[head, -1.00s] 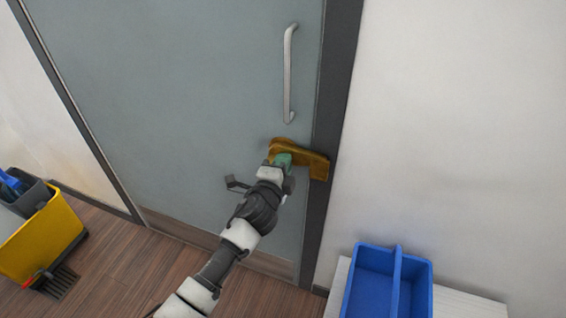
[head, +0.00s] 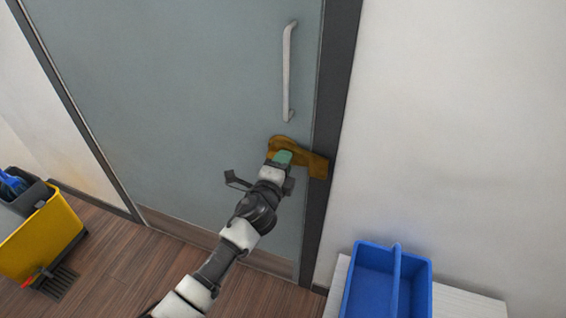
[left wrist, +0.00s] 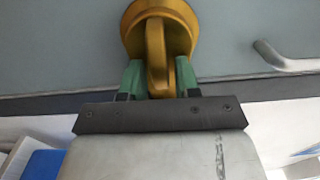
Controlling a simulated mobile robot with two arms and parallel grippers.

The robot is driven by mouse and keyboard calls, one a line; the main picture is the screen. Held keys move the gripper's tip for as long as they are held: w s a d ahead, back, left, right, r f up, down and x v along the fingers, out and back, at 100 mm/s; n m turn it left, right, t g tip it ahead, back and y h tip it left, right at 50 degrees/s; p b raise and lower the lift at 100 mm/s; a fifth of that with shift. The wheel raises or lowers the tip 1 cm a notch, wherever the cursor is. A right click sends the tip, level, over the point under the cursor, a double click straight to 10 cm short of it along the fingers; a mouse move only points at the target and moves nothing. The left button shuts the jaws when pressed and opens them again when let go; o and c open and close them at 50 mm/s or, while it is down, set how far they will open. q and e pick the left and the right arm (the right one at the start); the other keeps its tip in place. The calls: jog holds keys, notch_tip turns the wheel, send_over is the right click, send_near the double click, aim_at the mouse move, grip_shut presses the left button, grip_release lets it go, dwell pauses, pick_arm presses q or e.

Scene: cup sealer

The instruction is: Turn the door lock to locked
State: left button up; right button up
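The brass door lock (head: 311,163) sits on the grey door's right edge, below the long handle. My left gripper (head: 282,157) is at the lock, and its green fingers partly cover it in the head view. In the left wrist view, the lock's round brass base (left wrist: 133,37) and upright thumb-turn (left wrist: 157,60) show. The two green fingers of my left gripper (left wrist: 160,80) stand one on each side of the thumb-turn, close against it. The fingertips are partly hidden by the brass. My right gripper is not in view.
The grey door (head: 180,110) has a vertical metal handle (head: 287,72) above the lock. A blue divided bin (head: 372,285) stands on a pale surface (head: 465,306) at lower right. A yellow mop bucket (head: 45,238) stands at left. Wooden floor (head: 120,260) is clear between.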

pick_arm(q)
jog(key=shift+o, duration=0.5)
jog(key=shift+s+a, duration=0.1)
jog(key=shift+s, duration=0.2)
jog(key=v, duration=1)
jog(key=shift+p, duration=0.35)
